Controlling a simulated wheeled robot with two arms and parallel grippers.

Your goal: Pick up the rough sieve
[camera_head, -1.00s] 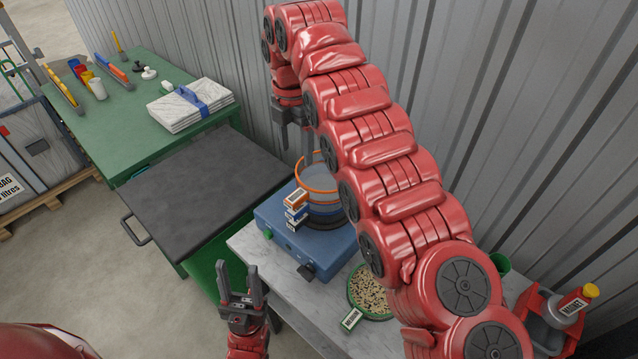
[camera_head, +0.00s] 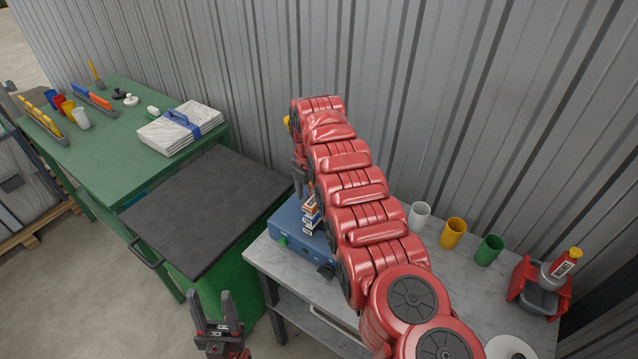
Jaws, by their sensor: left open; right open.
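A stack of sieves stands on the blue shaker box (camera_head: 287,232). Only its label tabs show: an orange-framed tab (camera_head: 310,205) on top, with a blue and a dark one below. I cannot read which is the rough sieve; the sieve rings are hidden behind my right arm. My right gripper (camera_head: 300,188) is open, pointing down just beside the top tab; whether it touches the stack I cannot tell. My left gripper (camera_head: 216,308) is open and empty, low in front of the black-topped bin.
The grey table holds white (camera_head: 419,216), yellow (camera_head: 453,233) and green (camera_head: 489,249) cups and a red holder (camera_head: 524,289) with a bottle. A black-topped green bin (camera_head: 205,205) stands left. Behind it is a green table (camera_head: 110,150) with tools. A corrugated wall closes the back.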

